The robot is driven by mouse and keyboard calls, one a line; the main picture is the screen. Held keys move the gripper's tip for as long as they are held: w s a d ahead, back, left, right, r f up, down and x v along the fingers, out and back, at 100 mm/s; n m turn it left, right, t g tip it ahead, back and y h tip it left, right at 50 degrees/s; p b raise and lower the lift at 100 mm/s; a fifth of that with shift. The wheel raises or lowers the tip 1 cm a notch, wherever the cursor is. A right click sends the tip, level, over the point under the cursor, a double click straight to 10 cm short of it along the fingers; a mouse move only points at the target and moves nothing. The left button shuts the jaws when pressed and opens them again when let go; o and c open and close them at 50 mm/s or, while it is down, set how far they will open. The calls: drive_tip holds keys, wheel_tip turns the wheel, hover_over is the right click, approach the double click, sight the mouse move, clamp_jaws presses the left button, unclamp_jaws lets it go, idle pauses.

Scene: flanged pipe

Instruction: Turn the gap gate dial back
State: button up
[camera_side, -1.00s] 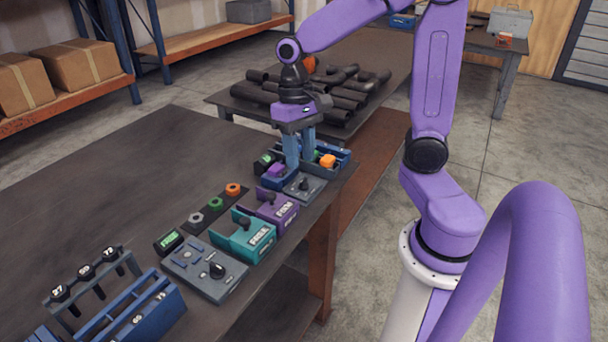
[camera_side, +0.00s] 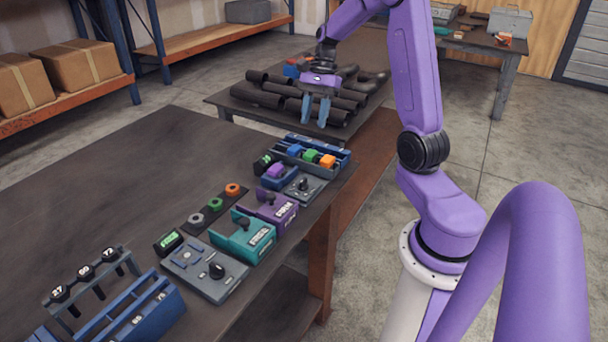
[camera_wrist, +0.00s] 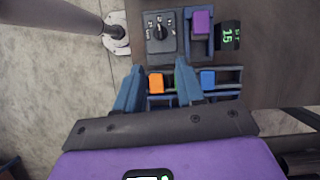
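A small grey panel with a black dial (camera_side: 303,184) sits near the right edge of the bench; the dial (camera_wrist: 158,31) also shows in the wrist view, with white marks around it. Beside it, a purple block (camera_side: 275,170) sits in a blue holder, with a green-lit display (camera_wrist: 228,37) reading 15. A second black dial (camera_side: 217,270) is on a larger grey panel. I cannot read which one is labelled gap gate. My gripper (camera_side: 315,110) is open and empty, raised beyond the block rack; its fingers (camera_wrist: 157,90) stand apart in the wrist view.
A blue rack (camera_side: 330,172) holds orange (camera_side: 327,160), green and blue blocks behind the small dial. Purple (camera_side: 275,209) and teal (camera_side: 243,238) fixtures stand in front. Dark pipes (camera_side: 265,94) lie on the back table.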

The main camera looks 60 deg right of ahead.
sight(303, 180)
drive_tip(key=x, duration=1.6)
drive_tip(key=shift+f, duration=0.15)
clamp_jaws()
